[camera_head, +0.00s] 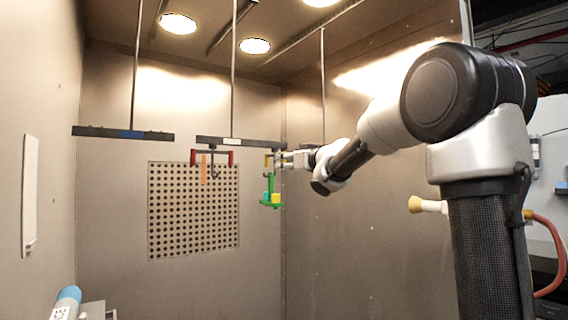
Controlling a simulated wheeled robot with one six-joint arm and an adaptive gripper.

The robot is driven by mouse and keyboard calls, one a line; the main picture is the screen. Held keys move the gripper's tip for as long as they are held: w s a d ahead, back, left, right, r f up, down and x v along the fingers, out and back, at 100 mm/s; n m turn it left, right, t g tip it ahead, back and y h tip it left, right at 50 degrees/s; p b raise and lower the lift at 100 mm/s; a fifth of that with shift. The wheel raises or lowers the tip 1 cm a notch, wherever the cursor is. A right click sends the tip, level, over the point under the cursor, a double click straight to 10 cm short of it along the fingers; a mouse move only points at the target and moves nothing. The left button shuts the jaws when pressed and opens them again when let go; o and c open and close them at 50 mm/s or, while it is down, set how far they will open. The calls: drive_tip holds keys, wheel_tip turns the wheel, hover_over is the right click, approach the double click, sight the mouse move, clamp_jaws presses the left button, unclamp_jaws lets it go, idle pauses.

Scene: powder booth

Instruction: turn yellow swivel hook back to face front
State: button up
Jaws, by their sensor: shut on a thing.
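The yellow swivel hook (267,160) hangs near the right end of the middle dark bar (238,143). It is small in this view and partly hidden by my gripper, so I cannot tell which way it faces. My gripper (279,159) reaches in from the right and is shut on the yellow hook. A green part (271,205) with a yellow block (276,198) hangs just below the hook and the gripper.
A red bracket (193,157) and an orange strip (204,168) hang left on the same bar. Another dark bar (90,132) hangs further left. A perforated panel (190,220) is on the back wall. A yellow-tipped nozzle (416,204) is at right.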

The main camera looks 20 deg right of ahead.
drive_tip(key=shift+w+d, duration=0.6)
drive_tip(key=shift+d, duration=0.1)
drive_tip(key=c, duration=0.4)
drive_tip(key=shift+o, duration=0.9)
drive_tip(key=shift+w+d, duration=0.55)
drive_tip(key=shift+w, duration=0.25)
drive_tip(key=shift+w+d, duration=0.1)
drive_tip(key=shift+w, duration=0.5)
drive_tip(key=shift+c, duration=0.5)
drive_tip(key=shift+o, duration=0.8)
drive_tip(key=shift+w+d+r, duration=0.1)
drive_tip(key=shift+r, duration=0.05)
drive_tip(key=o, duration=0.4)
drive_tip(key=shift+w, duration=0.2)
drive_tip(key=shift+o, duration=1.4)
drive_tip(key=shift+w, duration=0.45)
drive_tip(key=shift+x, duration=0.8)
drive_tip(key=c, duration=0.4)
drive_tip(key=shift+c, duration=0.2)
